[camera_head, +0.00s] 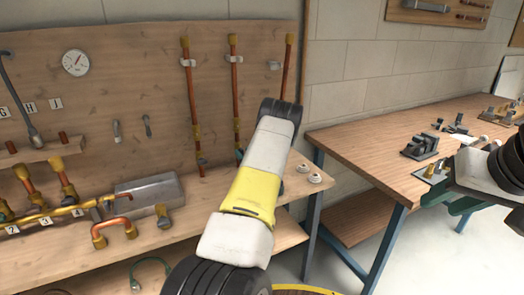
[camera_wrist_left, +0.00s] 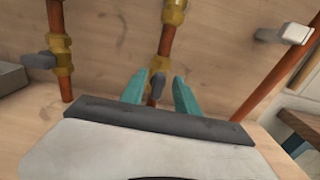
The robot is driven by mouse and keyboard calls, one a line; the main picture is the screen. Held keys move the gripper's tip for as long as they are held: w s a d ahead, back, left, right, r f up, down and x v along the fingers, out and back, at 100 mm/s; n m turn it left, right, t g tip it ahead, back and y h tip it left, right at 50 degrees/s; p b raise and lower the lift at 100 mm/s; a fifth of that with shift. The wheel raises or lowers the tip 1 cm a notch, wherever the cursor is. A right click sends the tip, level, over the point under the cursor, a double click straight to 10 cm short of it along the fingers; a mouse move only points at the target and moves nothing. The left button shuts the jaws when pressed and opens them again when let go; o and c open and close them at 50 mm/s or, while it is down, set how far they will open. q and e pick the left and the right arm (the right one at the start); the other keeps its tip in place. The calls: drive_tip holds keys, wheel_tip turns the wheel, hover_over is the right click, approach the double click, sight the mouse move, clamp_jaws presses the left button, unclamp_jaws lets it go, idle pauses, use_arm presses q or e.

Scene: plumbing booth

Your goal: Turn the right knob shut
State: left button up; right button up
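The right knob (camera_wrist_left: 157,86) is a small grey handle on a brass fitting low on the middle copper pipe (camera_head: 236,95). In the left wrist view it lies between the teal fingertips of my left gripper (camera_wrist_left: 159,95), which are apart with gaps on both sides. It looks roughly in line with its pipe. In the head view my left arm hides the gripper; part of the knob (camera_head: 239,154) shows beside it. The left knob (camera_wrist_left: 40,61) points sideways from the left pipe (camera_wrist_left: 57,25). My right gripper (camera_head: 458,203) hangs near the right table, fingers apart and empty.
A third copper pipe (camera_head: 289,60) stands to the right. A metal box (camera_head: 150,192) and brass pipework (camera_head: 60,208) occupy the left bench. White rings (camera_head: 314,178) lie right of my left arm. The right table (camera_head: 375,150) bears several metal parts (camera_head: 421,147).

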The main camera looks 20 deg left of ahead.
use_arm(q)
drive_tip(key=shift+w+a, duration=0.1)
drive_tip(key=shift+a, duration=0.05)
clamp_jaws()
drive_tip(key=shift+m, duration=0.3)
drive_tip(key=shift+w+d+f+m, duration=0.15)
drive_tip(key=shift+f+m, duration=0.05)
drive_tip(key=shift+m, duration=2.65)
drive_tip(key=shift+w+d+f+m, duration=0.1)
drive_tip(key=shift+f+m, duration=0.05)
drive_tip(key=shift+m, duration=2.75)
drive_tip(key=shift+w+d+f+m, duration=0.15)
drive_tip(key=shift+f+m, duration=0.05)
drive_tip(key=shift+m, duration=2.65)
